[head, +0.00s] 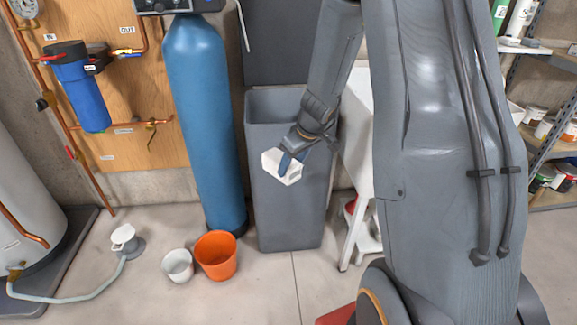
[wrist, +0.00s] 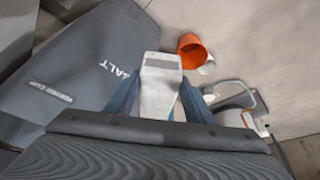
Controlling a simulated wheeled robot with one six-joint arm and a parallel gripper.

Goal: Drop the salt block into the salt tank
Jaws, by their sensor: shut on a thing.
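The salt block (head: 281,167) is a white block held in my gripper (head: 290,161). In the wrist view the block (wrist: 159,82) stands out between the two blue-grey fingers (wrist: 158,98), which are shut on it. The salt tank (head: 283,215) is a tall grey bin standing on the floor. In the head view the block and gripper overlap the upper part of its front. The wrist view shows the tank's grey side (wrist: 85,65) with the word SALT, left of the block. The block appears outside the tank; its exact gap to the wall is unclear.
A tall blue cylinder (head: 206,120) stands left of the tank. An orange bucket (head: 216,256) and a white bucket (head: 178,266) stand on the floor before it. A white sink or table (head: 357,145) is close on the tank's right. A dark panel (head: 278,45) rises behind the tank.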

